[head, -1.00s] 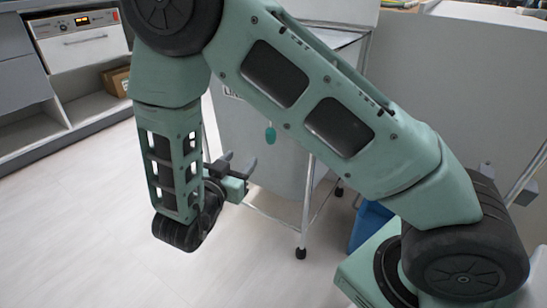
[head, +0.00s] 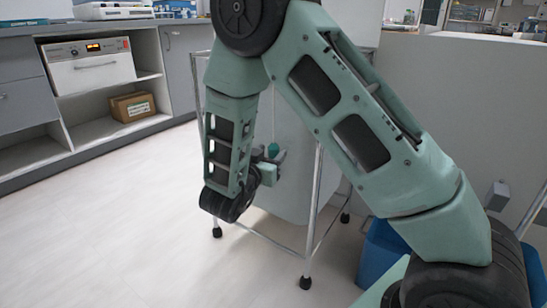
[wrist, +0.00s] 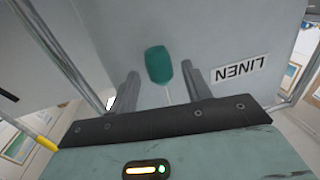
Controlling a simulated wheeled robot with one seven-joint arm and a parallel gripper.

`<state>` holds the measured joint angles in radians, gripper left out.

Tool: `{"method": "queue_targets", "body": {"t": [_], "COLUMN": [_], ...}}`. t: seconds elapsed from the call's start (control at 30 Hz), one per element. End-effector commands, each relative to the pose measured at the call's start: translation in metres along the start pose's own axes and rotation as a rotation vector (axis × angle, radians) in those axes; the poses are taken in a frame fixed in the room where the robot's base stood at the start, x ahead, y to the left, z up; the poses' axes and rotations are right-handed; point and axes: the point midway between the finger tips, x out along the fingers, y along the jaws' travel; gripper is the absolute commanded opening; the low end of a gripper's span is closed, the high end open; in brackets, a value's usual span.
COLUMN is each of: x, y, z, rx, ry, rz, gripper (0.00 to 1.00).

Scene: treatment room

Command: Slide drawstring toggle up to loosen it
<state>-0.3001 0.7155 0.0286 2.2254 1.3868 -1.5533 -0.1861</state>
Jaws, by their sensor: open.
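The teal drawstring toggle (wrist: 158,65) hangs on a thin pale cord (wrist: 167,96) in front of a grey linen bag (wrist: 225,28). In the wrist view it appears in the gap between my gripper's (wrist: 159,72) two dark fingers, with a space on each side. My gripper is open and holds nothing. Whether the toggle is at fingertip depth I cannot tell. In the head view the toggle (head: 273,150) shows small at my gripper (head: 272,158), whose fingers are partly hidden. The bag's LINEN label (wrist: 240,73) shows upside down to the right in the wrist view.
The bag hangs in a metal-legged frame (head: 311,215) that stands on the floor around it. A blue bin (head: 383,255) is at the right, partly behind my arm. Cabinets with an open shelf and a cardboard box (head: 133,106) are at the left. The floor at left is clear.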

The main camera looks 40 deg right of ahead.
Motion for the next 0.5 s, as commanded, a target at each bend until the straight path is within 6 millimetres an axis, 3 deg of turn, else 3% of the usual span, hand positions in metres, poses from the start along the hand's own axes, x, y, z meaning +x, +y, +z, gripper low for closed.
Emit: {"method": "queue_targets", "body": {"t": [0.2,0.5], "x": [0.023,0.027], "y": [0.0,-0.001], "z": [0.001,-0.001], "rx": [0.002,0.0], "ry": [0.0,0.001], "rz": [0.001,-0.001], "gripper": [0.49,0.49]}}
